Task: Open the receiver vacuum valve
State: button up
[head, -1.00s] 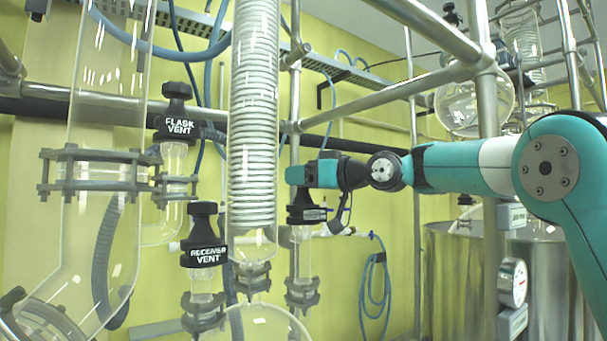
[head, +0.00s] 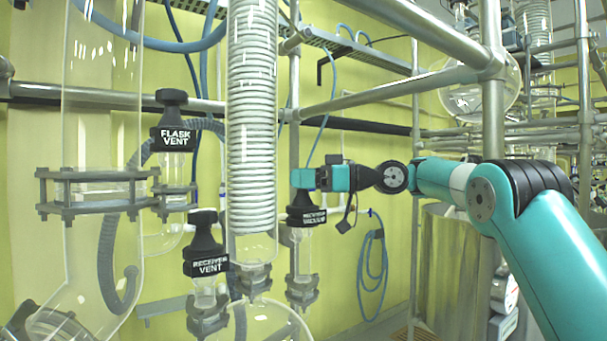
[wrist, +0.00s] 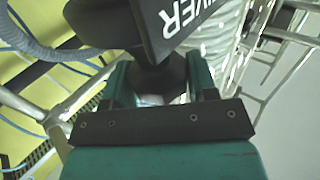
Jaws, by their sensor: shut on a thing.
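The receiver vacuum valve (head: 307,215) has a black labelled cap on a clear glass stem, right of the coiled condenser in the head view. My gripper (head: 308,179) is at the top of this valve, reaching in from the right. In the wrist view, the black valve cap (wrist: 120,25) with part of its white lettering fills the top. My gripper's two teal fingers (wrist: 160,80) are on either side of the valve's dark neck and shut on it. The contact faces are partly hidden.
The receiver vent (head: 206,245) and flask vent (head: 173,125) stand to the left. The glass condenser (head: 252,120) is close left of my gripper. Metal rails (head: 385,92) cross above my arm. A blue hose (head: 372,275) hangs on the wall.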

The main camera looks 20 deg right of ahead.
jog(key=o, duration=0.9)
jog(key=shift+f+b, duration=0.1)
jog(key=shift+b, duration=0.35)
